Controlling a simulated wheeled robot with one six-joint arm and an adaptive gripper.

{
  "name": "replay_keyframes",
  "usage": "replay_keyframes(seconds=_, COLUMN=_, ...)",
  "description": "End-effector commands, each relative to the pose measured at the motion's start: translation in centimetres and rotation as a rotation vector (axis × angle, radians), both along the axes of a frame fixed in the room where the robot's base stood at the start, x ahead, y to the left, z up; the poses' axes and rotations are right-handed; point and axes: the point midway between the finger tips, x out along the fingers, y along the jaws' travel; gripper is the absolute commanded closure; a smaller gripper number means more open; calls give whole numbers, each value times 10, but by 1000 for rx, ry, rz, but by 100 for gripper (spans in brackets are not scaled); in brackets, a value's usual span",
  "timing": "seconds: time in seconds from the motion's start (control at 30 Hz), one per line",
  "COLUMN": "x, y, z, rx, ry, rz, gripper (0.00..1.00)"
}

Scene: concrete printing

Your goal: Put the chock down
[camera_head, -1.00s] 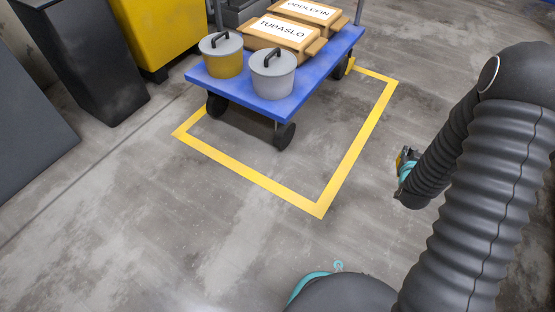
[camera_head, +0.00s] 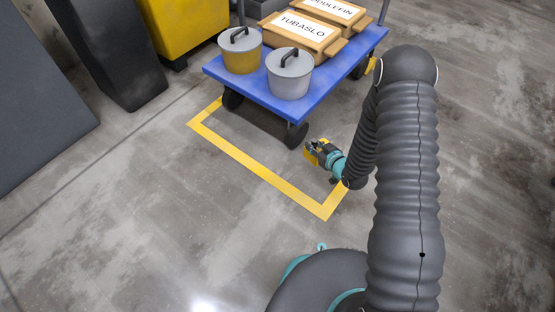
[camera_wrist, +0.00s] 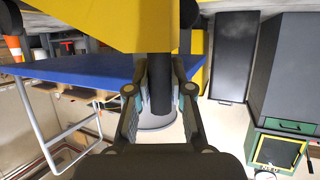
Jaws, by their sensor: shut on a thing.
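My gripper (camera_head: 318,151) is low in front of the cart in the head view, shut on a yellow chock (camera_head: 310,157). The chock is close to the near right wheel (camera_head: 295,135); whether it touches the wheel or floor I cannot tell. In the wrist view the yellow chock (camera_wrist: 110,22) fills the top, with my gripper's fingers (camera_wrist: 158,88) around a dark upright part below it. The blue cart (camera_head: 268,95) carries a yellow pot, a grey pot (camera_head: 289,73) and labelled sacks.
A yellow floor outline (camera_head: 262,172) runs around the cart. Another yellow piece (camera_head: 373,65) is by the cart's far right wheel. The floor in front is clear.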

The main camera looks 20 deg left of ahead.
Motion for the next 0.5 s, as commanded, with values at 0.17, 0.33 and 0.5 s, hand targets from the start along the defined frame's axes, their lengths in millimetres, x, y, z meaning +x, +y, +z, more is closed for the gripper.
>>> replay_keyframes(seconds=0.17, x=-27, y=38, z=-16, rx=15, ry=3, rz=162, gripper=100)
replay_keyframes(seconds=0.33, x=-33, y=56, z=-27, rx=20, ry=4, rz=210, gripper=100)
replay_keyframes(seconds=0.5, x=-26, y=86, z=-46, rx=20, ry=2, rz=213, gripper=100)
